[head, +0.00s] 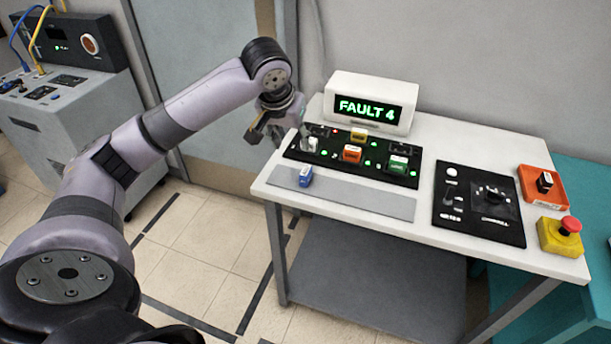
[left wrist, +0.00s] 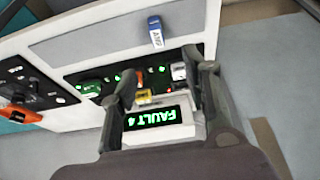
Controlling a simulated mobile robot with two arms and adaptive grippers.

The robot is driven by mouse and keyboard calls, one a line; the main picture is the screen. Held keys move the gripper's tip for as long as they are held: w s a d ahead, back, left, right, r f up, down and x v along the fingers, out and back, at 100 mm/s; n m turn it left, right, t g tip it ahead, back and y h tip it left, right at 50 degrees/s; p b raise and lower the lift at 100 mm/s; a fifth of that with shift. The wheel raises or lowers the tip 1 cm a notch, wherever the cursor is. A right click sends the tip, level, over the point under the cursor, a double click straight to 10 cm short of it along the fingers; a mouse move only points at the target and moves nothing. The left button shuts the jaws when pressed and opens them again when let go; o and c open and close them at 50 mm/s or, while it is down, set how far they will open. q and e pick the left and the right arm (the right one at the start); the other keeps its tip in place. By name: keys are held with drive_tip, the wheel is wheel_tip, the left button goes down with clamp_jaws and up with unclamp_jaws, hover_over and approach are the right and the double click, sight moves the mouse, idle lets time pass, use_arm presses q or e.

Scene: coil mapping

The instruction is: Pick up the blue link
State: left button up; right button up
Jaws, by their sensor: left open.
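The blue link (head: 305,176) is a small blue block with a pale label. It stands on the grey strip (head: 350,202) at the front left of the white table. It also shows in the left wrist view (left wrist: 156,38), near the top, beyond the fingertips. My left gripper (head: 268,132) is open and empty, above and beside the table's left edge, behind and left of the blue link and apart from it. Its two fingers (left wrist: 166,82) frame part of the black panel in the left wrist view. My right gripper is not in view.
A black panel (head: 335,171) with white, yellow, orange and green links lies behind the strip. A display box (head: 371,88) reading FAULT 4 stands behind it. To the right are a switch panel (head: 470,222), an orange tray (head: 529,197) and a red-topped stop button (head: 570,225).

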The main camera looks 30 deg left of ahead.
use_arm(q)
drive_tip(key=p, duration=0.1)
hover_over(305, 171)
drive_tip(key=s, duration=0.3)
drive_tip(key=f, duration=1)
drive_tip(key=shift+w+f, duration=0.25)
drive_tip(key=shift+f, duration=0.1)
drive_tip(key=x, duration=0.1)
drive_tip(key=p+x, duration=0.1)
drive_tip(key=x, duration=0.2)
drive_tip(key=shift+w+d+f, duration=0.3)
drive_tip(key=shift+w+a+f, duration=0.1)
drive_tip(key=shift+w+f, duration=0.05)
drive_tip(key=shift+f, duration=0.2)
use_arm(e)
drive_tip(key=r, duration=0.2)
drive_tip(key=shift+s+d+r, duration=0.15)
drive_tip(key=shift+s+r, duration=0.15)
use_arm(q)
drive_tip(key=c, duration=0.8)
clamp_jaws()
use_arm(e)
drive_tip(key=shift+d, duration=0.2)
